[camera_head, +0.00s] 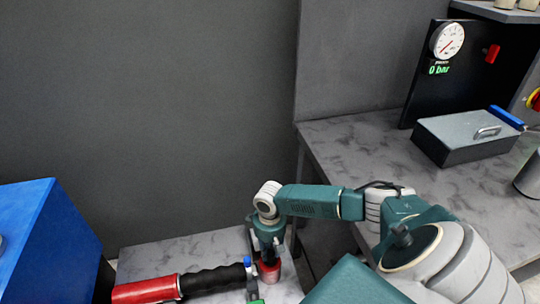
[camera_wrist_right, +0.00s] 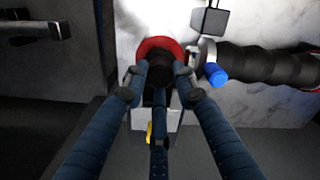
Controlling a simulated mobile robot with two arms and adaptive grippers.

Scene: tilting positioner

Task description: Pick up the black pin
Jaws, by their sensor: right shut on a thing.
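My right gripper (camera_head: 267,246) points down over a red round holder (camera_head: 269,272) on the grey bench at the bottom of the head view. In the right wrist view its three dark blue fingers (camera_wrist_right: 160,78) are closed around the black pin (camera_wrist_right: 158,70). The pin stands inside or just in front of the red ring of the holder (camera_wrist_right: 160,44); I cannot tell whether it has lifted clear. The fingers hide much of the pin. My left gripper is not in view.
A tool with a red body and black ribbed grip (camera_head: 213,279) lies just left of the holder, its blue knob (camera_wrist_right: 215,74) close to my fingers. A blue box (camera_head: 35,235) stands at left. A grey lidded box (camera_head: 467,137) and gauge panel (camera_head: 447,40) are on the right table.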

